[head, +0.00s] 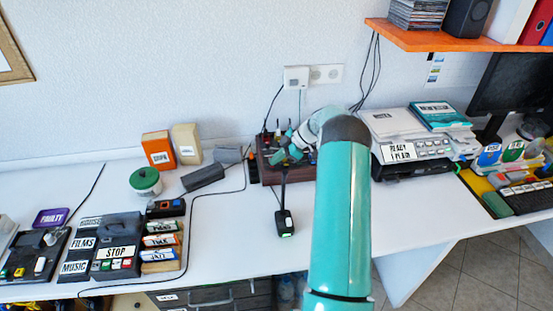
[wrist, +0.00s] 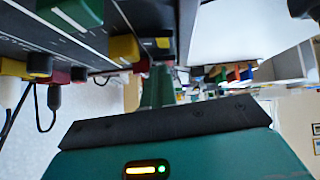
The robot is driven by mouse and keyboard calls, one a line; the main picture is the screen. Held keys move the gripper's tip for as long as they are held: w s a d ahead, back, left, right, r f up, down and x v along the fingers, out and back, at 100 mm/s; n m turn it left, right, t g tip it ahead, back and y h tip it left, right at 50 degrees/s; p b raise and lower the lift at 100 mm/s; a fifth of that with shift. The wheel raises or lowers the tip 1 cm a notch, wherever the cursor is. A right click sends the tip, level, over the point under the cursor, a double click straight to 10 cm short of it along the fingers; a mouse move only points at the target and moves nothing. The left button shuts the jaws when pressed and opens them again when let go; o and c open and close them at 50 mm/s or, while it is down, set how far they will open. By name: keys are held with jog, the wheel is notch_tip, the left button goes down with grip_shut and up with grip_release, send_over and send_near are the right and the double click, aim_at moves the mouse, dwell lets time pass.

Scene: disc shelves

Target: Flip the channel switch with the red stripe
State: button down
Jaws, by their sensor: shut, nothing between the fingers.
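A dark device with wood-brown sides (head: 268,172) stands against the wall in the head view, with small coloured parts along its top. In the wrist view its dark face (wrist: 100,48) fills the upper left, with a green block with a pale stripe (wrist: 72,12), a yellow block (wrist: 124,48) and dark red parts (wrist: 62,76). I cannot make out a switch with a red stripe. My gripper (head: 284,156) is shut and empty, close over the device's top. My arm hides the device's right part, and I cannot tell whether the fingers touch it.
A printer-like machine (head: 408,140) stands to the right. A small black box (head: 284,223) lies in front of the device. Cables hang from the wall socket (head: 297,76). An orange shelf (head: 440,38) overhangs at upper right. The white desk (head: 225,235) is clear at front centre.

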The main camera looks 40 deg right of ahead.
jog(key=shift+s+f, duration=0.1)
jog(key=shift+f, duration=0.15)
jog(key=shift+s+a+f, duration=0.1)
jog(key=shift+s+a, duration=0.35)
jog(key=shift+s, duration=0.3)
